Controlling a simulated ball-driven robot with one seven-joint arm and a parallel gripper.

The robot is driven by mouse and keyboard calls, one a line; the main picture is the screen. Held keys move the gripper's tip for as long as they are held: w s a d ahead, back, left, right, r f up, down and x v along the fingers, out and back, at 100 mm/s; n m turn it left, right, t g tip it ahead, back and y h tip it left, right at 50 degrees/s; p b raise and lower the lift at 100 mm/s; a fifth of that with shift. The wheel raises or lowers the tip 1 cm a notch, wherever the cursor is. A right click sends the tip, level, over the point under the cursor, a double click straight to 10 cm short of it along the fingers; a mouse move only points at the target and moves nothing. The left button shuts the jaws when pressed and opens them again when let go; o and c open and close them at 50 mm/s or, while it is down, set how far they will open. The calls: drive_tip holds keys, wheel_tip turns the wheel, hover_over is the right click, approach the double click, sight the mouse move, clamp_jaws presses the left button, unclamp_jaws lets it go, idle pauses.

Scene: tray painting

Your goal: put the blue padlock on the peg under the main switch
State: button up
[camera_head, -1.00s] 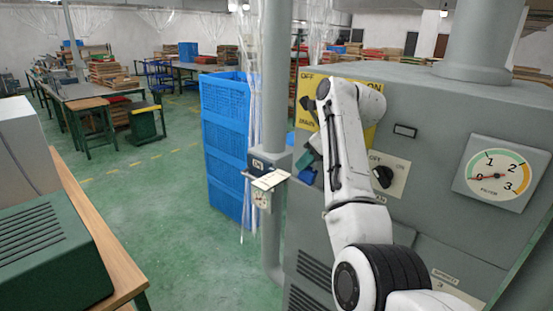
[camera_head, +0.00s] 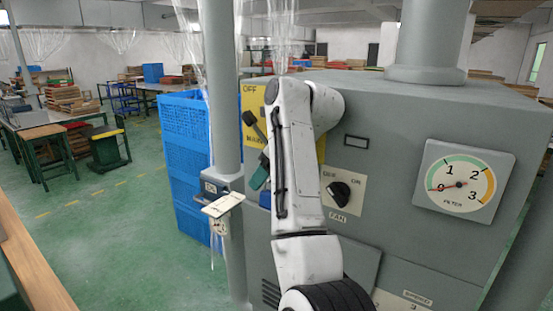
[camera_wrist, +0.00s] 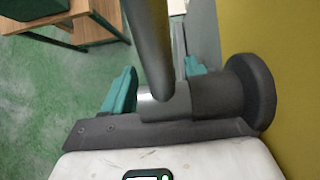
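The main switch is a dark lever (camera_head: 254,124) on a yellow panel (camera_head: 253,98) marked OFF at the cabinet's left. In the wrist view its round dark hub (camera_wrist: 250,95) sits against the yellow surface, and its handle (camera_wrist: 150,40) runs up the picture. My gripper (camera_wrist: 158,82) has teal fingers on either side of the handle, apart from each other, with some space seen beside it. In the head view a teal finger (camera_head: 260,174) shows just below the lever. A small blue patch (camera_head: 265,199) lies under it; I cannot tell whether it is the padlock. The peg is hidden or not identifiable.
A grey pipe (camera_head: 222,90) with a small shelf (camera_head: 223,205) stands left of the cabinet. Blue crates (camera_head: 184,150) are stacked behind it. A fan knob (camera_head: 340,193) and a filter gauge (camera_head: 462,182) are on the cabinet front. Green floor (camera_head: 110,230) is open at left.

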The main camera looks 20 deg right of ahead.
drive_tip(key=p+v, duration=0.1)
drive_tip(key=v, duration=0.8)
drive_tip(key=shift+w+d, duration=0.2)
drive_tip(key=shift+w, duration=0.05)
drive_tip(key=shift+r, duration=0.1)
drive_tip(key=shift+s, duration=0.1)
